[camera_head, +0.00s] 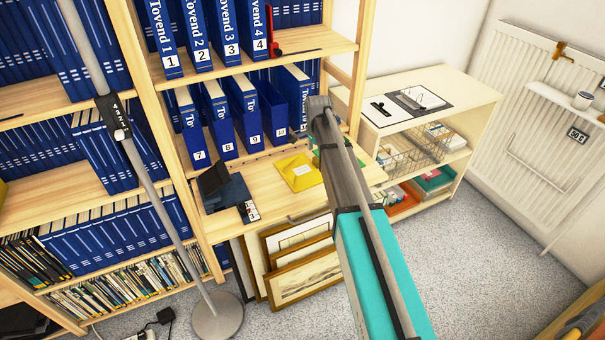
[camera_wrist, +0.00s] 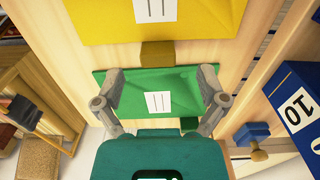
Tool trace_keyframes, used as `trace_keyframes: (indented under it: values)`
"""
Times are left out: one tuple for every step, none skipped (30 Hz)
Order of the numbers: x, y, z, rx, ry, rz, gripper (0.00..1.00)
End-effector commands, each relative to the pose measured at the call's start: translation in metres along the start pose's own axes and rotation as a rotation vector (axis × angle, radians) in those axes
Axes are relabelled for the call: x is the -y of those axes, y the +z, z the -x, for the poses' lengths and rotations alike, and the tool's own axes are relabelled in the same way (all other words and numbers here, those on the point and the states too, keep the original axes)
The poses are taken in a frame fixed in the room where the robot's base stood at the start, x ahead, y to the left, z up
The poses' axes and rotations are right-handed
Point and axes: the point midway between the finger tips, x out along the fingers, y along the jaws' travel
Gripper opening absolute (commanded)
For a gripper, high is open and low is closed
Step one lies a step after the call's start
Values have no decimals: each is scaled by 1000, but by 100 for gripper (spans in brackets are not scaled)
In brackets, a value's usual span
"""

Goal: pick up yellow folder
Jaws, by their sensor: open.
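The yellow folder (camera_head: 300,172) lies flat on the wooden desk shelf in the head view. In the wrist view the yellow folder (camera_wrist: 205,22) spans the top edge, partly cut off, with a white label on it. A green folder (camera_wrist: 160,88), also with a white label, lies beside it. My gripper (camera_wrist: 162,72) is open, with its fingers apart over the green folder and short of the yellow one. I cannot tell its exact height above the green folder. In the head view my arm hides the fingers and most of the green folder.
Blue numbered binders (camera_head: 225,118) stand on the shelf behind the yellow folder. A dark device (camera_head: 225,188) sits left of it. Framed prints (camera_head: 300,262) lean below the shelf. A low cabinet (camera_head: 465,88) stands to the right. A metal pole (camera_head: 160,200) stands in front at left.

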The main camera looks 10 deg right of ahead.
Motion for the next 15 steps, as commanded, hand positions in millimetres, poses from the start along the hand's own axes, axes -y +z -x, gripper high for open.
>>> trace_keyframes:
  values:
    - [-1, -1, -8, 0, 0, 0, 91]
    - [-1, -1, -11, 0, 0, 0, 91]
    - [-1, -1, -14, 0, 0, 0, 91]
    - [-2, -2, -16, 0, 0, 0, 91]
    - [-1, -1, -18, 0, 0, 0, 91]
    - [-1, -1, -21, 0, 0, 0, 91]
    - [-1, -1, -23, 0, 0, 0, 91]
    - [-1, -1, -25, 0, 0, 0, 91]
    - [-1, -1, -27, 0, 0, 0, 91]
    - [-1, -1, -29, 0, 0, 0, 91]
    - [-1, -1, -30, 0, 0, 0, 91]
    - [-1, -1, -31, 0, 0, 0, 91]
    - [-1, -1, -32, 0, 0, 0, 91]
    - [-1, -1, -32, 0, 0, 0, 91]
    - [-1, -1, -33, 0, 0, 0, 91]
